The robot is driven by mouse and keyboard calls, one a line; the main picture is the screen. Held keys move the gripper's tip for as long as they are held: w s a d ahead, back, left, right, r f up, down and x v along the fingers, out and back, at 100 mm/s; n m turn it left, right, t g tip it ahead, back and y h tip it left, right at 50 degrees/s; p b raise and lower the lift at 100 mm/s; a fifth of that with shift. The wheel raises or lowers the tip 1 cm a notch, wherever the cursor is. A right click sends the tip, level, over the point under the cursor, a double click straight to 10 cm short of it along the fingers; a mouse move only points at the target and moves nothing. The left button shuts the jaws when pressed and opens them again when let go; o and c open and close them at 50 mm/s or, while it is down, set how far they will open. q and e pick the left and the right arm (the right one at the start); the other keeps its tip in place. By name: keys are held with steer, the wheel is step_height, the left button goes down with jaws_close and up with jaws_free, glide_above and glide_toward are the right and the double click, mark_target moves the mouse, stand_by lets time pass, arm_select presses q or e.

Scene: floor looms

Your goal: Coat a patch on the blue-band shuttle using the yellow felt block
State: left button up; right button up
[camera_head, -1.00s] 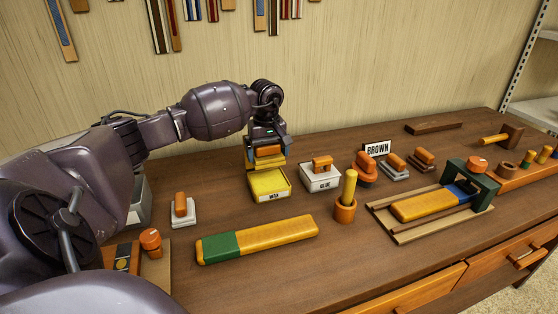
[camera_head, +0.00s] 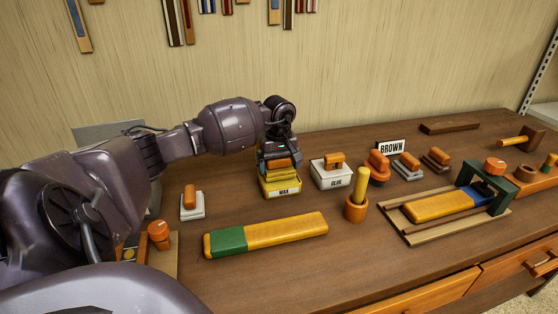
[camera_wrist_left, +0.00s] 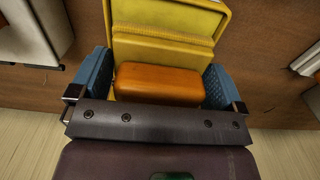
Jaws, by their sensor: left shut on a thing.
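The yellow felt block (camera_head: 283,175) has an orange handle, and my left gripper (camera_head: 280,160) is shut on that handle. The block is at the opening of the yellow WAX tin (camera_head: 282,193); whether it touches the wax is hidden. In the left wrist view the orange handle (camera_wrist_left: 160,84) sits between my two blue finger pads, with the yellow block (camera_wrist_left: 160,52) and the tin's rim (camera_wrist_left: 222,8) beyond. The blue-band shuttle (camera_head: 440,206), orange-yellow with a blue end, lies in a wooden cradle (camera_head: 412,237) under a dark green bridge (camera_head: 470,172). My right gripper is not in view.
A green-band shuttle (camera_head: 285,230) lies at the front. A white GLUE tin (camera_head: 328,176) stands right of the wax, near an orange cup (camera_head: 356,208). Several handled blocks stand by the BROWN sign (camera_head: 391,147). A pale block (camera_head: 192,205) is at left.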

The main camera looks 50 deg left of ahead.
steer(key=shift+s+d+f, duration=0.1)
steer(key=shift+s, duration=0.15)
arm_select(q)
steer(key=shift+f, duration=0.15)
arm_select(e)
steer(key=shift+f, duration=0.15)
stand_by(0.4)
arm_select(q)
steer(key=shift+f, duration=0.15)
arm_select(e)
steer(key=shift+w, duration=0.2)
arm_select(q)
steer(key=shift+f, duration=0.15)
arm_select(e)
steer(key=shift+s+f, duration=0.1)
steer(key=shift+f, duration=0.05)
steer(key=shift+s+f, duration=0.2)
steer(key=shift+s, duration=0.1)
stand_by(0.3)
arm_select(q)
steer(key=shift+f+b, duration=0.1)
steer(key=shift+b, duration=0.25)
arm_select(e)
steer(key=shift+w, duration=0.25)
arm_select(q)
steer(key=shift+f, duration=0.1)
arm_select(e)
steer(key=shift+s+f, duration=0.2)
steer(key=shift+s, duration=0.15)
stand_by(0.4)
